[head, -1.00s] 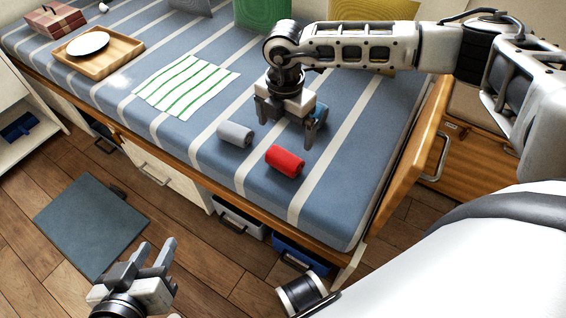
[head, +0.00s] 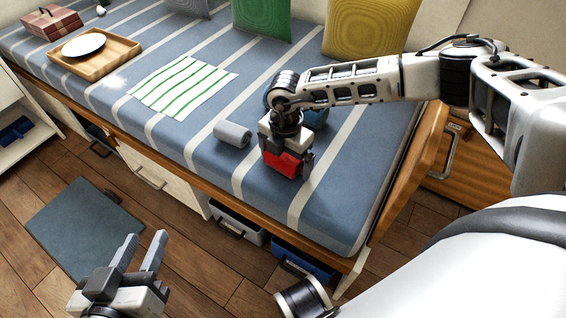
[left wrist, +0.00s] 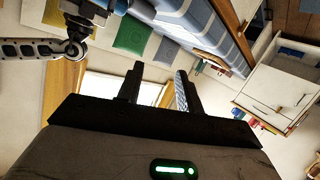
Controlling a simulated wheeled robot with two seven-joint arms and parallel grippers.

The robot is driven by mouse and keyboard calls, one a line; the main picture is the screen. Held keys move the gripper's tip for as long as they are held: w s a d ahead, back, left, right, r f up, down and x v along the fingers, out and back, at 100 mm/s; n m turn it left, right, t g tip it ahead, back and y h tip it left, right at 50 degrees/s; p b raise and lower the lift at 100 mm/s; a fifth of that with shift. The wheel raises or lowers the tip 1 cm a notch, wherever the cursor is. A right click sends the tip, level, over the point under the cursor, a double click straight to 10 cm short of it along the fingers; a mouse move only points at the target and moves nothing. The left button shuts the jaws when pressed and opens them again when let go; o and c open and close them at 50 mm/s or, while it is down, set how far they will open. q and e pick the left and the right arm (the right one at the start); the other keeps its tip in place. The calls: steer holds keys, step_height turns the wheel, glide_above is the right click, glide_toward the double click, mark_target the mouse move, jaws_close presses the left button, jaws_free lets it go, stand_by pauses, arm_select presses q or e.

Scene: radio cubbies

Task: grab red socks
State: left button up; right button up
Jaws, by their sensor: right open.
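The rolled red socks (head: 281,164) lie on the blue striped mattress, near its front edge. My right gripper (head: 288,154) is right over them, pointing down, its jaws open around or just above the roll. It hides part of the socks, and I cannot tell whether it touches them. My left gripper (head: 139,252) is open and empty, low over the floor at the lower left. Its two fingers also show apart in the left wrist view (left wrist: 157,88).
A grey roll (head: 232,134) lies left of the red socks. A blue item (head: 315,117) lies just behind the right gripper, partly hidden. A striped cloth (head: 182,86) and a wooden tray (head: 72,61) with a white plate are further left. Drawers (head: 302,259) are under the bed.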

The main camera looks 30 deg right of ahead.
steer(key=c, duration=1)
steer(key=shift+r, duration=0.15)
